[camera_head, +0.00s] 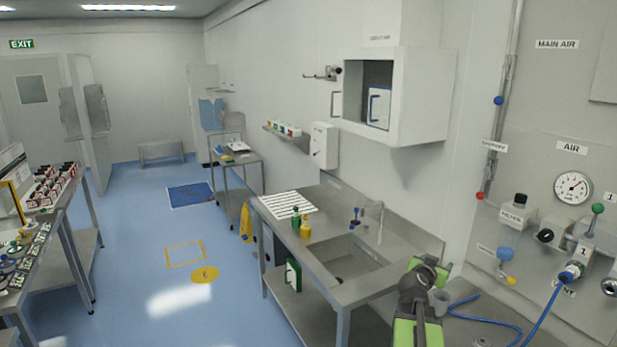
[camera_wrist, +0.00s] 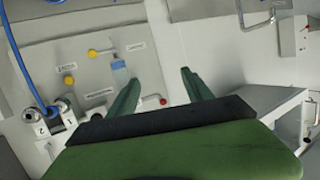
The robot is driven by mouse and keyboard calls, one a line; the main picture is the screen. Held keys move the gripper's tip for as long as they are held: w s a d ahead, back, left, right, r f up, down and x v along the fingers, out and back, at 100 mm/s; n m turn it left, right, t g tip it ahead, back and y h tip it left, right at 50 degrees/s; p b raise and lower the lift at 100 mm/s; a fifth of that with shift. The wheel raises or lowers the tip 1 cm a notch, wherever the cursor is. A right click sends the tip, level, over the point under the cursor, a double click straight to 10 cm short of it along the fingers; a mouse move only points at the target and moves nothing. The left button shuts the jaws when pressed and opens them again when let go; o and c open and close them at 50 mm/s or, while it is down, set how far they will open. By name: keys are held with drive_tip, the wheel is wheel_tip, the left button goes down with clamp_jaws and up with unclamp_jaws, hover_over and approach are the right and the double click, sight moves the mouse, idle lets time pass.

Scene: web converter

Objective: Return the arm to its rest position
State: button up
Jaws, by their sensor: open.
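My arm (camera_head: 418,305), green and black, rises at the lower right of the head view, in front of the sink bench's right end. My gripper (camera_wrist: 160,90) shows in the wrist view as two dark green fingers spread wide apart, with nothing between them. Beyond the fingers is the grey wall panel with its knobs and labels. The fingers touch nothing that I can see.
The steel sink bench (camera_head: 318,258) stands beside my arm, with green and yellow bottles on it. A wall cabinet (camera_head: 420,105) hangs above. The air panel (camera_head: 560,230) with gauge, valves and blue hose (camera_head: 545,315) is at right.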

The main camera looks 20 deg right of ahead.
drive_tip(key=w+a+f+n+y+b, duration=0.15)
drive_tip(key=w+a+f, duration=0.35)
drive_tip(key=a, duration=0.6)
drive_tip(key=w+a+f+n+t+y+b, duration=0.1)
drive_tip(key=w+a+f+y+b, duration=0.3)
drive_tip(key=a, duration=0.6)
drive_tip(key=w+a+f+n+y, duration=0.15)
drive_tip(key=w+a+f, duration=0.35)
drive_tip(key=a, duration=0.6)
drive_tip(key=s+a+f+n+g+y+b, duration=0.1)
drive_tip(key=s+a+f+n+g+y, duration=0.1)
drive_tip(key=a+f, duration=0.5)
drive_tip(key=s+a+f+n+g+y+b, duration=0.1)
drive_tip(key=s+a+f+n+y, duration=0.1)
drive_tip(key=a, duration=0.9)
drive_tip(key=s+a+f+n+g+y, duration=0.2)
drive_tip(key=s+a+n+g, duration=0.2)
drive_tip(key=s, duration=0.5)
drive_tip(key=shift+s+a+n, duration=0.15)
drive_tip(key=shift+a+n, duration=0.45)
drive_tip(key=shift+a, duration=0.35)
